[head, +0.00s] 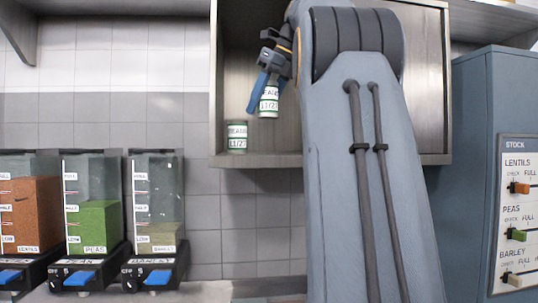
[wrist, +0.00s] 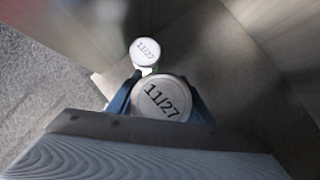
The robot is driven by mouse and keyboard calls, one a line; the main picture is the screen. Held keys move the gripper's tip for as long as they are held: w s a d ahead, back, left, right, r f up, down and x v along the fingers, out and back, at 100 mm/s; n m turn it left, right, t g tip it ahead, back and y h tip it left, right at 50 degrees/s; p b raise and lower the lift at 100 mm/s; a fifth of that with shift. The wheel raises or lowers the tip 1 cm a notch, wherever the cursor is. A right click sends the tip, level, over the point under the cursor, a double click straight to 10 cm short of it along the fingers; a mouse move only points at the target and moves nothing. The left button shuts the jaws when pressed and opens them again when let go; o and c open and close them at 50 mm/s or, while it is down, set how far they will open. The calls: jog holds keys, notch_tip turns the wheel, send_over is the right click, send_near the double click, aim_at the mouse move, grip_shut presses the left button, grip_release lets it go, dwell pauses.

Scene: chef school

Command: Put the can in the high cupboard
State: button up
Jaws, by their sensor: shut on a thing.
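A can with a green and white label (head: 269,100) is held in my gripper (head: 262,90), which is shut on it. The held can is in front of or inside the open high cupboard (head: 287,160), above its floor; the depth is hard to tell. In the wrist view its lid reads 11/27 (wrist: 165,98), between the fingers. A second, similar can (head: 237,137) stands upright on the cupboard floor at the left, lower than the held one. Its lid also shows in the wrist view (wrist: 145,51). My arm hides much of the cupboard's middle and right.
Dispensers of lentils (head: 30,212), peas (head: 95,220) and barley (head: 156,230) stand below left. A blue-grey cabinet (head: 470,150) with a stock board (head: 517,215) is at the right. The cupboard floor between the standing can and my arm looks clear.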

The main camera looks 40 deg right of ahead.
jog(key=shift+w+d, duration=0.2)
jog(key=shift+f+m, duration=0.3)
notch_tip(320, 180, down, 5)
jog(key=shift+s+d+r, duration=0.1)
jog(key=shift+r, duration=0.1)
jog(key=shift+f+p, duration=0.3)
jog(key=shift+f, duration=1.95)
jog(key=shift+f, duration=0.1)
jog(key=o, duration=1.3)
